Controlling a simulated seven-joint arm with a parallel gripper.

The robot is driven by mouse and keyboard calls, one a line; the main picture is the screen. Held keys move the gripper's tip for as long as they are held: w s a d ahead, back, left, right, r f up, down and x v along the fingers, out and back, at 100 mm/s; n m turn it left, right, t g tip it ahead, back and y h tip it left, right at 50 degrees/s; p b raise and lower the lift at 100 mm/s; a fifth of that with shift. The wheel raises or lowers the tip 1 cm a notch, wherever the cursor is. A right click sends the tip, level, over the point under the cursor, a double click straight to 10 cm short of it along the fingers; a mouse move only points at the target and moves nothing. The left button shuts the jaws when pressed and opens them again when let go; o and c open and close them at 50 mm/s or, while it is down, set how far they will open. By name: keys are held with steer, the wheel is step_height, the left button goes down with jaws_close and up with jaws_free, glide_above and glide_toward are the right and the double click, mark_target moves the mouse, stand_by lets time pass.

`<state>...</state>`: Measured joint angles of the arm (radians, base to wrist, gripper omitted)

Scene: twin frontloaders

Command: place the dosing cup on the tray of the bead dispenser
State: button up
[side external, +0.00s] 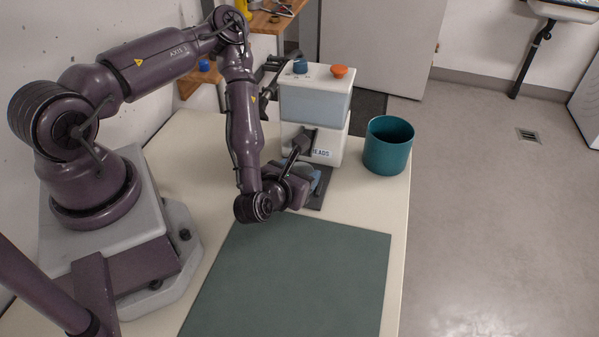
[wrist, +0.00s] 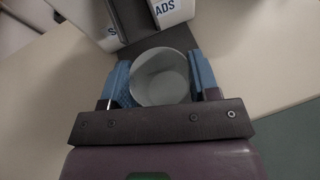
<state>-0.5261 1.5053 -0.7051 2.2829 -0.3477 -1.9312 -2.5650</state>
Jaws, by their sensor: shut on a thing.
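The dosing cup (wrist: 160,80) is a round, pale grey cup, seen from above with its opening towards the wrist camera. My gripper (wrist: 160,72) is shut on it, with one blue finger on each side. In the side view my gripper (side external: 309,177) is low in front of the bead dispenser (side external: 316,98), and the cup is mostly hidden by the fingers and wrist. The dispenser's dark tray (side external: 316,201) shows beside and under the gripper. In the wrist view the dark tray (wrist: 152,43) shows just beyond the cup. I cannot tell whether the cup touches it.
A teal bin (side external: 388,146) stands on the table right of the dispenser. A green mat (side external: 300,280) covers the near part of the table and is clear.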

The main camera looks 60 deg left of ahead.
steer(key=o, duration=0.9)
steer(key=shift+f, duration=0.1)
